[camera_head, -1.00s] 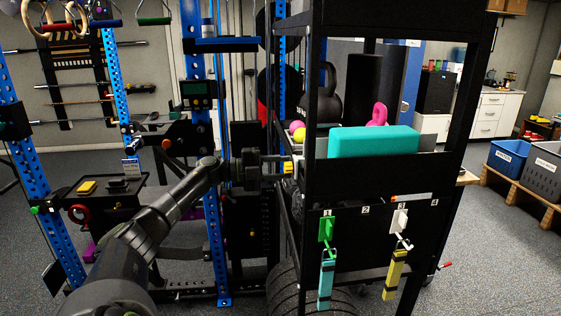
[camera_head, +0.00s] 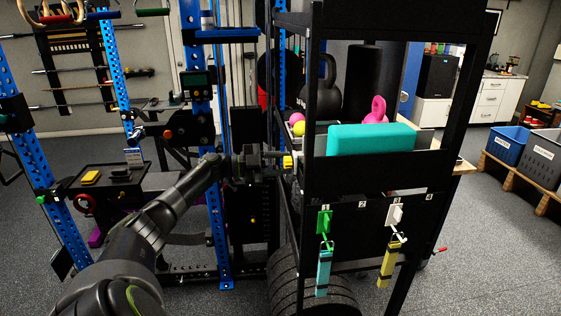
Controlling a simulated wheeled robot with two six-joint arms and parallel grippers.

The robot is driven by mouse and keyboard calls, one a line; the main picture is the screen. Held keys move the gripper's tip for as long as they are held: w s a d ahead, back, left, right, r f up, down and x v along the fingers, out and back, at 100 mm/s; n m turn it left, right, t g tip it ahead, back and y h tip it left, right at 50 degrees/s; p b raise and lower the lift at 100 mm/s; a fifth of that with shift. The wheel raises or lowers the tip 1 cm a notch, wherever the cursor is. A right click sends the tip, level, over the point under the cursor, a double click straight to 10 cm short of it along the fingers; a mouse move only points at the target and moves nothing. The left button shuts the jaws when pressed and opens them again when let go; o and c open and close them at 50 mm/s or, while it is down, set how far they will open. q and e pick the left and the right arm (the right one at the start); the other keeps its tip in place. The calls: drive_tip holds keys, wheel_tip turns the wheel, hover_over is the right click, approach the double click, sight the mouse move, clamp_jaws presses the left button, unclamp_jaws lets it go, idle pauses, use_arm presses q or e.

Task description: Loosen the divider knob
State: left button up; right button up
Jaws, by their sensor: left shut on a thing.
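My left gripper (camera_head: 278,161) reaches in from the left and is shut on the knob. The fingers and the rack's front post hide part of the contact. The divider itself is not clearly visible behind the post and the teal block. My right gripper is not in view.
A green tag (camera_head: 324,222) and a white tag (camera_head: 394,215) hang with straps on the front. A blue upright (camera_head: 216,240) stands close to my left arm.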

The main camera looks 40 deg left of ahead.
use_arm(q)
drive_tip(key=shift+f, duration=0.1)
idle(0.3)
drive_tip(key=o, duration=1)
drive_tip(key=b+v, duration=0.6)
drive_tip(key=v, duration=1.1)
drive_tip(key=shift+s+b, duration=0.25)
drive_tip(key=shift+b, duration=0.15)
drive_tip(key=shift+a, duration=0.15)
